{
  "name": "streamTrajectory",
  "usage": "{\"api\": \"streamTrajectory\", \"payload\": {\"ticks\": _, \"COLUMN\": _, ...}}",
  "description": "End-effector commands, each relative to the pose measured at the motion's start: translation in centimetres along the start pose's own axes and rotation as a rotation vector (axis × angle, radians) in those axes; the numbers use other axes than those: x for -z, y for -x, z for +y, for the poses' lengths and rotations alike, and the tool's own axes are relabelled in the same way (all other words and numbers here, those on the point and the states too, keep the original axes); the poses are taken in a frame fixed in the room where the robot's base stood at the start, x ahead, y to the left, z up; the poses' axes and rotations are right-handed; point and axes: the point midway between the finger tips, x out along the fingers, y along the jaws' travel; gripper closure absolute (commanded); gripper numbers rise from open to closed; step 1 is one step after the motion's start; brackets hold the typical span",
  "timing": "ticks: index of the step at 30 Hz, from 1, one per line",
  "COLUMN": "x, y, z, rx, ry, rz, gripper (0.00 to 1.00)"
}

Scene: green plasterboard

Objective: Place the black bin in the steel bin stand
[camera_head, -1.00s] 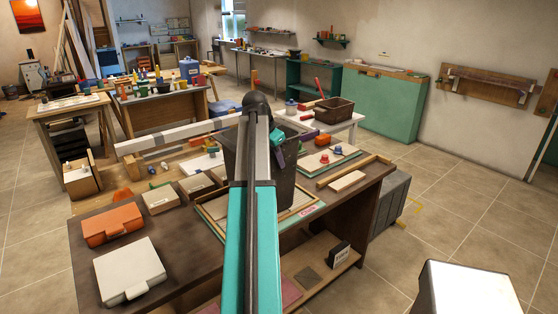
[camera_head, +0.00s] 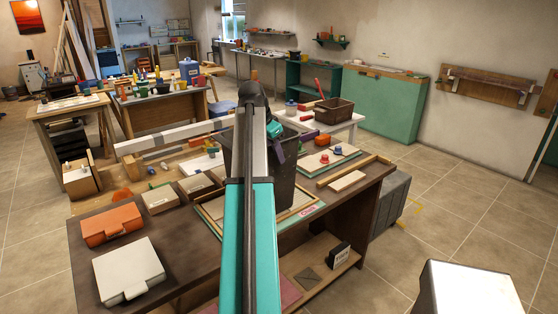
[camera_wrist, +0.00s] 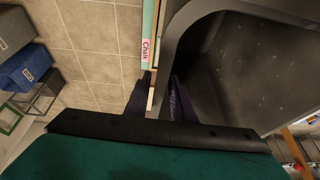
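The black bin (camera_head: 268,185) stands on the dark brown workbench, partly hidden behind my arm in the head view. Its wide, empty-looking mouth (camera_wrist: 235,65) fills the right of the wrist view. My gripper (camera_wrist: 160,76) is at the bin's near rim, one dark finger outside the wall and one inside, with a gap between the fingers. In the head view my gripper (camera_head: 278,145) is largely hidden by the arm. A thin metal frame (camera_wrist: 42,95), possibly the steel bin stand, is at the left of the wrist view, on the floor beside a blue bin.
A blue bin (camera_wrist: 25,68) and a grey bin (camera_wrist: 12,32) stand in line with the frame. The workbench also holds an orange case (camera_head: 112,224), a white case (camera_head: 128,271) and small boxes. Tiled floor (camera_wrist: 98,40) is clear between bench and bins.

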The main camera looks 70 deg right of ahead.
Motion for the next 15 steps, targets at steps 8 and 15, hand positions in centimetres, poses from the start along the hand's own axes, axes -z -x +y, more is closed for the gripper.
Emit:
{"api": "streamTrajectory", "payload": {"ticks": 8, "x": 0.0, "y": 3.7, "z": -0.1, "rx": 0.002, "ry": 0.0, "rz": 0.002, "gripper": 0.78}}
{"api": "streamTrajectory", "payload": {"ticks": 15, "x": 0.0, "y": 6.8, "z": -0.1, "rx": 0.0, "ry": 0.0, "rz": 0.0, "gripper": 0.78}}
